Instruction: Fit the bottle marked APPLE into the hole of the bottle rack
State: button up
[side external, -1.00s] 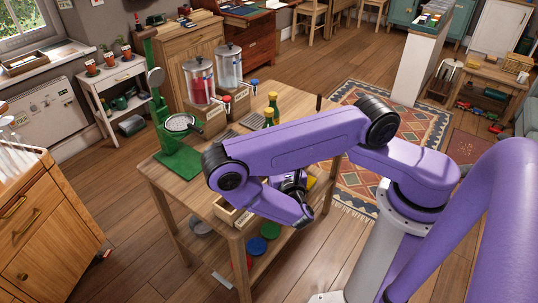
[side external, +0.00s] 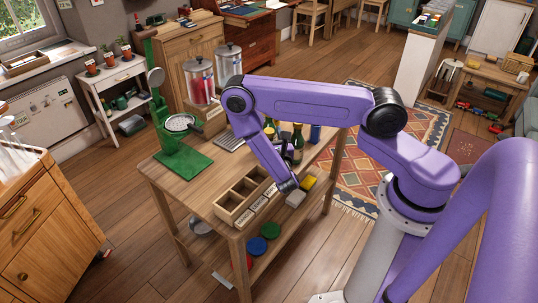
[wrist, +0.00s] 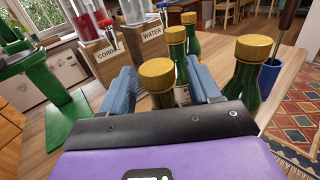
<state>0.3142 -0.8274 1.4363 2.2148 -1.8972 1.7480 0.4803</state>
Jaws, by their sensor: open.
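Several green bottles with gold caps stand on the wooden table; in the side view they show (side external: 298,141) partly behind my arm. My gripper (wrist: 160,68) is open, its blue finger pads on either side of the nearest bottle (wrist: 157,76). I cannot tell whether the pads touch it. Further bottles stand behind it (wrist: 177,38) and to its right (wrist: 250,70). No APPLE marking is readable, so I cannot tell which bottle bears it. A wooden box with labelled compartments (side external: 236,217), seemingly the bottle rack, sits at the table's front edge; its labels are too small to read.
A green press stand (side external: 183,165) stands at the table's left. Drink dispensers marked CORDIAL (wrist: 108,62) and WATER (wrist: 153,44) stand at the back. A blue cup (wrist: 269,75) is at the right. Yellow (side external: 308,183) and grey (side external: 295,198) blocks lie beside the rack.

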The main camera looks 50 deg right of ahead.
grip_shut()
jog(key=shift+r, duration=0.1)
dwell(0.3)
jog(key=shift+r, duration=0.85)
jog(key=shift+s+a+r, duration=1.2)
jog(key=shift+s+r, duration=4.35)
jog(key=shift+s, duration=1.2)
jog(key=w+a+m+g+h, duration=0.5)
jog(key=w+g, duration=0.4)
jog(key=w, duration=0.2)
jog(key=shift+w+a+m+h, duration=0.2)
jog(key=shift+a+m+h, duration=0.25)
jog(key=shift+m, duration=0.65)
jog(key=shift+f, duration=0.1)
